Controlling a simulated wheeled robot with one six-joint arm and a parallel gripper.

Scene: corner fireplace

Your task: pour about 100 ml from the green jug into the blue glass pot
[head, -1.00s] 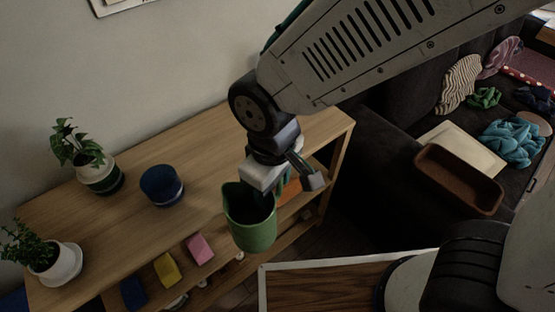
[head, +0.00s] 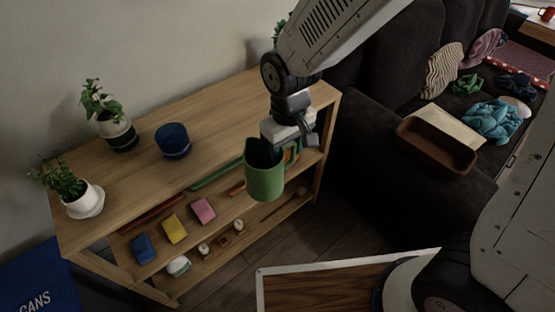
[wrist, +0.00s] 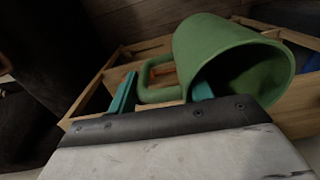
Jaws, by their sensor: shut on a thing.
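The green jug (head: 264,174) hangs in my gripper (head: 284,150), in front of the wooden shelf's right part. It looks about upright in the head view. In the wrist view the jug (wrist: 228,58) shows its open mouth, and its handle lies between the teal fingers of my gripper (wrist: 160,92), which is shut on it. The liquid level inside cannot be made out. The blue glass pot (head: 173,141) stands on the shelf's top, left of the jug and apart from it.
The wooden shelf (head: 215,119) has free top surface right of the pot. Two potted plants (head: 117,128) (head: 82,198) stand left of the pot. Sponges (head: 174,229) and small items lie on lower boards. A dark sofa (head: 372,150) with a brown tray (head: 436,145) is at right.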

